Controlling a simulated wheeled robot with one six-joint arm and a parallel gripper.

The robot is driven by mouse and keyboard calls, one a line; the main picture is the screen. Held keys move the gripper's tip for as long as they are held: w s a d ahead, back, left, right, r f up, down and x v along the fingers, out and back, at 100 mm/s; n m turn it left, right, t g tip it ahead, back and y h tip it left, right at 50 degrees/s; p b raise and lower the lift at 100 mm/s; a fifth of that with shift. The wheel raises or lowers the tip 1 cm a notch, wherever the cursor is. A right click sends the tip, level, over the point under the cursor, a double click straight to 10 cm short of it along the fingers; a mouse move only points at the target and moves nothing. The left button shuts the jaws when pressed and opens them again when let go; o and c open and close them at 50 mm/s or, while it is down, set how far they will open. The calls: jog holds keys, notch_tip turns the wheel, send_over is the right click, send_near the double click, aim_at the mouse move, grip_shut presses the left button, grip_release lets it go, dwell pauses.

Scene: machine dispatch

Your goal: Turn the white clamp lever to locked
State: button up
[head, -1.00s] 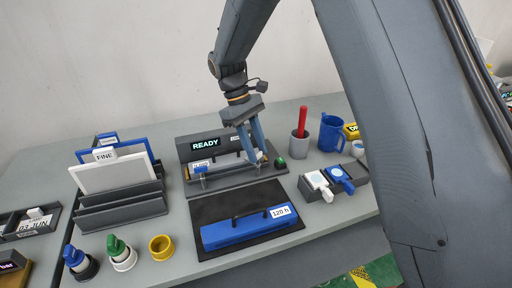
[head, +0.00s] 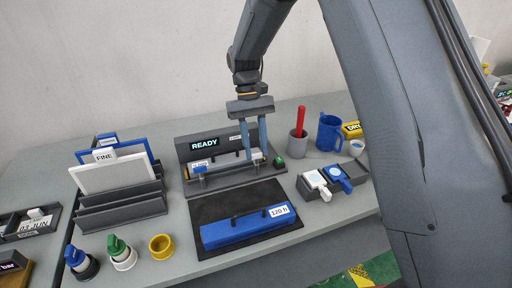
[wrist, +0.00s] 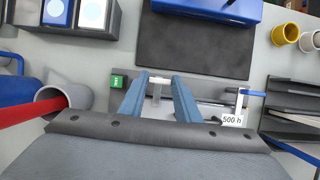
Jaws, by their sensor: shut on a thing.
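The white clamp lever (wrist: 158,84) shows between the fingertips in the wrist view, at the right part of a grey fixture (head: 228,182). My gripper (head: 256,156) points down over that end of the fixture, its two blue fingers shut on the lever. The fingers hide most of the lever in the head view. The gripper (wrist: 160,82) also shows in the wrist view, with a finger on each side of the lever. The fixture's dark back panel (head: 210,143) carries a READY display. A green button (head: 279,161) sits at its right end.
A black mat (head: 225,212) with a blue bar labelled 120 h (head: 245,228) lies in front. A grey cup with a red stick (head: 299,140), a blue mug (head: 330,132) and a tray of switches (head: 325,184) stand right. Panels in a rack (head: 120,210) stand left.

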jog(key=shift+w, duration=0.1)
jog(key=o, duration=1)
jog(key=shift+o, duration=0.2)
jog(key=shift+r, duration=0.1)
jog(key=b+v, duration=0.2)
jog(key=v, duration=0.5)
jog(key=shift+r+b, duration=0.3)
jog(key=shift+b, duration=0.1)
jog(key=shift+w, duration=0.1)
